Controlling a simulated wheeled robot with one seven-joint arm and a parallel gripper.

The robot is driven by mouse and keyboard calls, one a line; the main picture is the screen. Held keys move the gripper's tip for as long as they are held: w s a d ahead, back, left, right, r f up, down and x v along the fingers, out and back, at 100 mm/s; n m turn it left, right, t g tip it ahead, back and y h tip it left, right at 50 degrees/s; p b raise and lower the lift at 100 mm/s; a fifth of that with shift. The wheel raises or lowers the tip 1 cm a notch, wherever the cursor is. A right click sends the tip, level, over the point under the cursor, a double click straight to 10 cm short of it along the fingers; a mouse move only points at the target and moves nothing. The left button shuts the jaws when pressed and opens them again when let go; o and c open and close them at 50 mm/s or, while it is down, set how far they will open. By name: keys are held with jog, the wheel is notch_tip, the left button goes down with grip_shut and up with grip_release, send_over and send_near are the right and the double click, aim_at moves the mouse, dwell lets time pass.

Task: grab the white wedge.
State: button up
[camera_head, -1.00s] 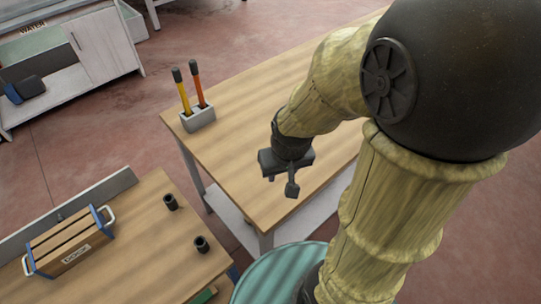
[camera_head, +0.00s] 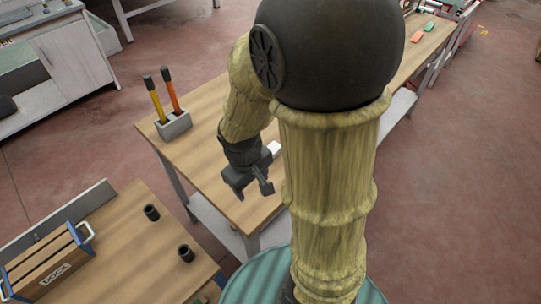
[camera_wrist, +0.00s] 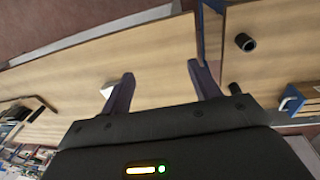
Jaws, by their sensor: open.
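The white wedge (camera_head: 273,147) lies on the wooden table (camera_head: 212,165), partly hidden behind my arm in the head view. In the wrist view the white wedge (camera_wrist: 107,91) shows small, just left of the left finger and partly behind it. My gripper (camera_head: 253,189) is open and empty over the near part of this table. In the wrist view its two fingers stand wide apart (camera_wrist: 160,72), with only bare wood and a table edge between them. The wedge is outside the fingers.
A grey holder (camera_head: 174,126) with a yellow and an orange-handled tool stands at the table's left corner. A second table at lower left bears a blue-ended wooden crate (camera_head: 42,264) and two black cylinders (camera_head: 152,212). Orange and green items (camera_head: 423,33) lie far back right.

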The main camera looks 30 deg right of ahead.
jog(key=w+d+f+n+h+b, duration=0.1)
jog(key=f+n+h, duration=0.1)
jog(key=n, duration=0.1)
jog(key=w+d+f+n+h+b, duration=0.1)
jog(key=w+f+n+h+b, duration=0.1)
jog(key=f+n, duration=0.1)
jog(key=w+d+f+n+h+b, duration=0.1)
jog(key=w+f+n+h, duration=0.1)
jog(key=f+n, duration=0.1)
jog(key=shift+n+g+h, duration=0.3)
jog(key=shift+n+g, duration=0.1)
jog(key=shift+n, duration=0.3)
jog(key=w+n+h, duration=0.1)
jog(key=w+n+t+h+b, duration=0.1)
jog(key=w+n, duration=0.1)
jog(key=w+n+t+h+b, duration=0.1)
jog(key=w+n, duration=0.1)
jog(key=shift+a+f, duration=0.1)
jog(key=shift+f, duration=0.25)
jog(key=w+n, duration=0.1)
jog(key=w+a+n+t+h, duration=0.1)
jog(key=w+t, duration=0.1)
jog(key=shift+w+a+r+n+h+b, duration=0.1)
jog(key=shift+a+r+n+h+b, duration=0.05)
jog(key=shift+r+n+h+b, duration=0.2)
jog(key=shift+w+a+n+t, duration=0.1)
jog(key=shift+w+n+t, duration=0.15)
jog(key=shift+n+t, duration=0.1)
jog(key=shift+r, duration=0.1)
